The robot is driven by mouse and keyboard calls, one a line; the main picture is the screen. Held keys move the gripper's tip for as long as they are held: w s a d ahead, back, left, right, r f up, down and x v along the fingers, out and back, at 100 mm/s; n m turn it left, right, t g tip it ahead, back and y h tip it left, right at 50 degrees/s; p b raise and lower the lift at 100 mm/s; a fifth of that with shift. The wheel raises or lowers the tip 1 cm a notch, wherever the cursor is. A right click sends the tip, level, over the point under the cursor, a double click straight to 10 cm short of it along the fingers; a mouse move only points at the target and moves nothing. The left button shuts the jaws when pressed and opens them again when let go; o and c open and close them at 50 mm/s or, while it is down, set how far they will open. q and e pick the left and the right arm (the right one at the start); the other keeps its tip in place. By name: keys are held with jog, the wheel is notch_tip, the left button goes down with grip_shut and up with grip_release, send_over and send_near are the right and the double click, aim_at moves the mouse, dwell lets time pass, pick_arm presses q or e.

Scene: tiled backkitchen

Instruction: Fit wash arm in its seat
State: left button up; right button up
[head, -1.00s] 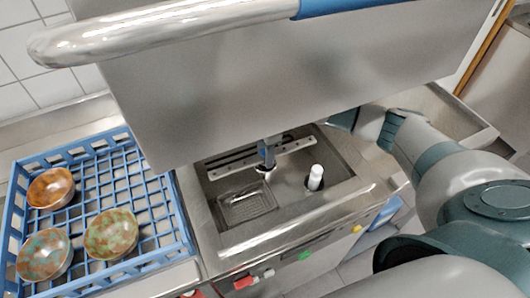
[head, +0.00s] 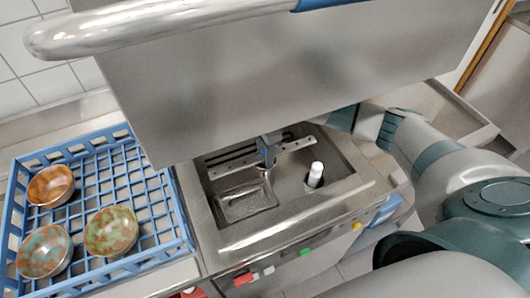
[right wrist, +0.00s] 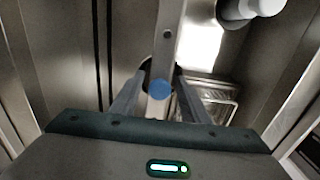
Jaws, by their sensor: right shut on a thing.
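The wash arm (head: 295,146) is a flat metal bar with holes, lying across the tub below the raised hood in the head view. In the right wrist view the bar runs up the picture, with a round blue cap (right wrist: 160,90) on it. My right gripper (right wrist: 160,96) is shut on the wash arm at this cap, one finger on each side of the bar. In the head view the hood hides most of this gripper. The seat is hidden under the wash arm's middle, so I cannot tell whether the two touch. My left gripper is not in view.
A white-topped cylinder (head: 315,174) stands in the tub right of the wash arm. A square strainer (head: 245,203) lies at the tub's front left. The hood (head: 240,90) hangs above. A blue rack (head: 158,190) with three bowls stands at left.

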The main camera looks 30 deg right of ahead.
jog(key=shift+p, duration=0.45)
dwell(0.6)
jog(key=o, duration=1.4)
jog(key=shift+c, duration=0.2)
notch_tip(320, 180, up, 17)
jog(key=b, duration=0.4)
jog(key=shift+r, duration=0.2)
